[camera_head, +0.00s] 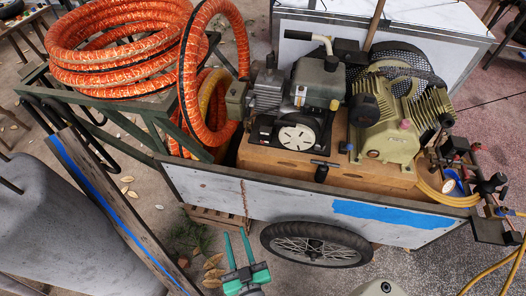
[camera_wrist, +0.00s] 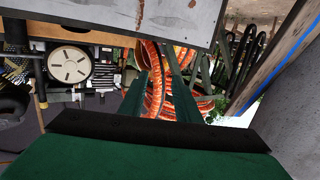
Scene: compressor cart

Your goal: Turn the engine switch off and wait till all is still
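The engine (camera_head: 305,90) is dark grey and black, with a pale round slotted cover (camera_head: 297,134) low on its front. It sits on the wooden deck of the cart, and the same round cover shows at the left of the wrist view (camera_wrist: 69,65). I cannot make out the engine switch for certain in either view. My gripper (camera_head: 237,236) is green, below the cart's near side board and well apart from the engine. In the wrist view my gripper (camera_wrist: 158,82) has its fingers spread with nothing held between them.
The cart's side board (camera_head: 300,200) stands between my gripper and the engine. A tan compressor (camera_head: 395,130) is right of the engine. Coiled orange hose (camera_head: 115,45) lies at the left on a green frame. A wheel (camera_head: 316,244) is under the board. A grey rounded body (camera_head: 60,235) fills the lower left.

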